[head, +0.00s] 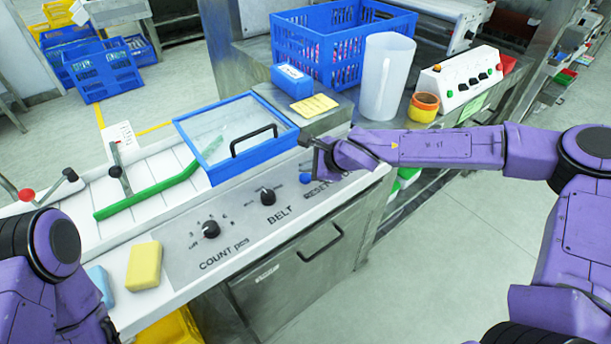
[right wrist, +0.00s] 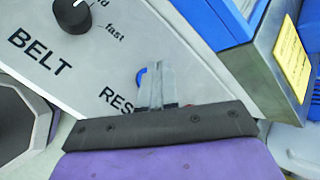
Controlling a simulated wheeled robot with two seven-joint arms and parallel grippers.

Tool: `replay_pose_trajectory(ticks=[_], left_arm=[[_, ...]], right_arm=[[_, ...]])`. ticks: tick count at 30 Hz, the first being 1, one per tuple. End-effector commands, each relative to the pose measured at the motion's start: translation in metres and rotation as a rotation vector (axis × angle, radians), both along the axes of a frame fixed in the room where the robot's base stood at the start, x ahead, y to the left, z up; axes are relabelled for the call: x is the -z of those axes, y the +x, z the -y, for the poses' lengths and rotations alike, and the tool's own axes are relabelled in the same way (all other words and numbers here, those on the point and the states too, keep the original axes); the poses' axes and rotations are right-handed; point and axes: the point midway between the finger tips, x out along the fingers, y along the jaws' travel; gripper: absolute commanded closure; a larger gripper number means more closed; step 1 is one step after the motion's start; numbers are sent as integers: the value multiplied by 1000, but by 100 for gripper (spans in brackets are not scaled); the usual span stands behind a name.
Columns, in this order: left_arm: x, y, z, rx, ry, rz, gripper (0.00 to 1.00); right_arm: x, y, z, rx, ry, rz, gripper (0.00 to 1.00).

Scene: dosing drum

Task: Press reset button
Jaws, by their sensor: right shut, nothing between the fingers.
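The blue reset button (head: 305,178) sits on the grey control panel (head: 222,262), above the partly covered "RESET" lettering. My right gripper (head: 314,160) is over the panel's right end, close to the button, shut and empty. In the right wrist view the closed fingers (right wrist: 153,88) point at the panel beside the blue button (right wrist: 141,77) and cover part of it. I cannot tell whether they touch it. My left arm shows at the lower left; its gripper is out of view.
The BELT knob (head: 267,196) and COUNT knob (head: 210,229) stand left of the button. A blue-framed lid (head: 212,178) with a black handle lies behind. A yellow sponge (head: 144,265) rests at the front left. A white jug (head: 386,75) stands on the bench behind my right arm.

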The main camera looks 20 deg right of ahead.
Motion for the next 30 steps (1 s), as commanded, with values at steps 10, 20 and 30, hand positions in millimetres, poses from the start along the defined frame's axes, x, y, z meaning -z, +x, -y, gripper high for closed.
replay_pose_trajectory(ticks=[10, 20, 30], left_arm=[[3, 0, 0, 0, 0, 0, 100], [3, 0, 0, 0, 0, 0, 100], [5, 0, 0, 0, 0, 0, 100]], right_arm=[[9, 0, 0, 0, 0, 0, 100], [9, 0, 0, 0, 0, 0, 100], [13, 0, 0, 0, 0, 0, 100]])
